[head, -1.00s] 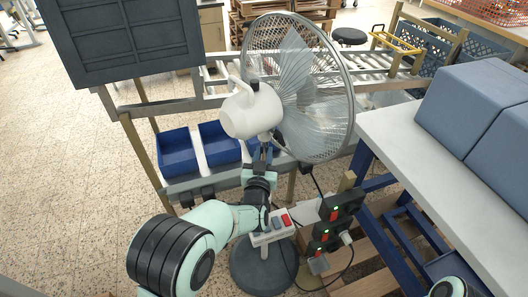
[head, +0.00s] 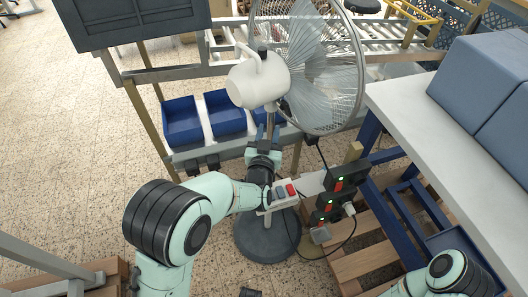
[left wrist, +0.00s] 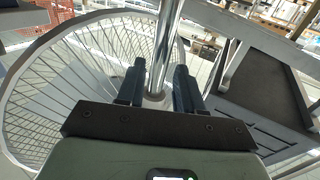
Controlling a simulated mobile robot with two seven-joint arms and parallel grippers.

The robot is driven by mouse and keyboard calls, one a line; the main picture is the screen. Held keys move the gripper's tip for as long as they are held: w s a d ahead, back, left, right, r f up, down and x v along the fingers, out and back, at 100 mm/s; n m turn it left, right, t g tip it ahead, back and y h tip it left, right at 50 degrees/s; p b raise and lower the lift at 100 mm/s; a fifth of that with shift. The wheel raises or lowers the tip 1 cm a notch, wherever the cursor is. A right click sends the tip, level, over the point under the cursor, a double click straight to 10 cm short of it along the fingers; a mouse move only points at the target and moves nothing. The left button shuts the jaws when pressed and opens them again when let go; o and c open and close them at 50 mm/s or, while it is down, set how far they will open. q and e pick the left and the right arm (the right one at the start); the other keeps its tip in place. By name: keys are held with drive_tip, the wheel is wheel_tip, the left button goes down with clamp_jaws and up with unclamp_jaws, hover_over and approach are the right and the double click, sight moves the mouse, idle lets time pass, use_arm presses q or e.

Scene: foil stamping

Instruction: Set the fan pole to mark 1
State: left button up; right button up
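The standing fan has a wire-caged head (head: 318,70), a white motor housing (head: 258,80), a chrome pole (head: 270,117) and a round dark base (head: 267,240). My left gripper (head: 267,138) is at the pole below the motor housing, above the control box (head: 281,194) with its red and grey buttons. In the left wrist view, the two dark fingers (left wrist: 158,85) stand on either side of the chrome pole (left wrist: 165,45), with narrow gaps beside it. A pale collar (left wrist: 157,101) shows between them. I see no height marks on the pole. My right gripper is out of view.
Power sockets (head: 338,188) with green lights and a cable stand right of the pole. A white-topped table (head: 440,150) with blue boxes (head: 490,85) is at right. Blue bins (head: 182,121) and a roller conveyor (head: 400,40) are behind. A wooden pallet (head: 365,265) lies below.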

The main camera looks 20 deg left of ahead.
use_arm(q)
drive_tip(key=s+d, duration=0.1)
drive_tip(key=s, duration=1)
drive_tip(key=shift+d, duration=0.15)
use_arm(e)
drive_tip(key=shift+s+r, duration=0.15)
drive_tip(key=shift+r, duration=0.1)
